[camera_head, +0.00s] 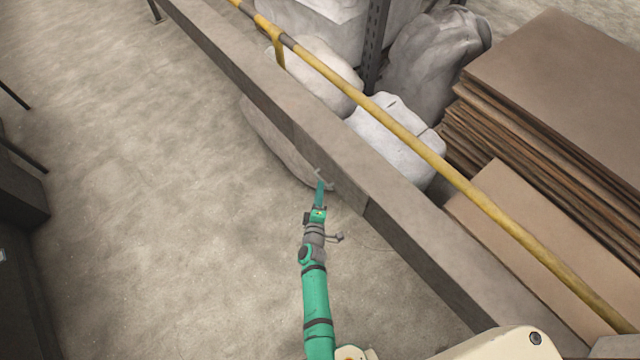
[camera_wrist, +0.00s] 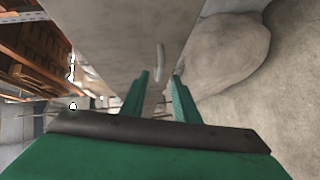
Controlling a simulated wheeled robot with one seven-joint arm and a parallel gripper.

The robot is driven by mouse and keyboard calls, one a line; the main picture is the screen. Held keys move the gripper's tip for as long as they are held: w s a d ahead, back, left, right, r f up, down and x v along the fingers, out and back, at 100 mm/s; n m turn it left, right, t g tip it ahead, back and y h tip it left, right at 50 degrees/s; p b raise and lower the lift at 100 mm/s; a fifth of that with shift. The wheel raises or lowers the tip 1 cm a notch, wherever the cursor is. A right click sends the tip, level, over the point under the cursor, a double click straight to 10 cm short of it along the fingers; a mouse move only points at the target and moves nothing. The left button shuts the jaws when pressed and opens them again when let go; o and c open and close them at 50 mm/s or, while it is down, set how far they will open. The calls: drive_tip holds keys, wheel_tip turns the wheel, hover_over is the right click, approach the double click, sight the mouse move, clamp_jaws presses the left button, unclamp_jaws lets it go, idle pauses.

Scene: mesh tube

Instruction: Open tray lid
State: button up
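The tray is a long grey beam-like channel (camera_head: 375,170) running diagonally across the head view. Its flat grey face (camera_wrist: 115,40) fills the upper middle of the wrist view. A small pale curved handle (camera_wrist: 159,60) stands out from that face. A pale hooked piece at the tray's near side in the head view (camera_head: 318,174) looks like the same handle. My gripper (camera_wrist: 161,76) is open, with its two green fingers apart and the handle just beyond and between their tips. In the head view my gripper (camera_head: 319,186) is at the tray's near side. Contact cannot be told.
A yellow pipe (camera_head: 420,150) runs along the tray's far side. Pale wrapped sacks (camera_head: 395,130) and stacked brown boards (camera_head: 560,90) lie beyond. A pale rounded sack (camera_wrist: 225,55) is right of the fingers in the wrist view.

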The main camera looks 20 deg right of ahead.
sight(323, 172)
drive_tip(key=shift+x, duration=2)
clamp_jaws()
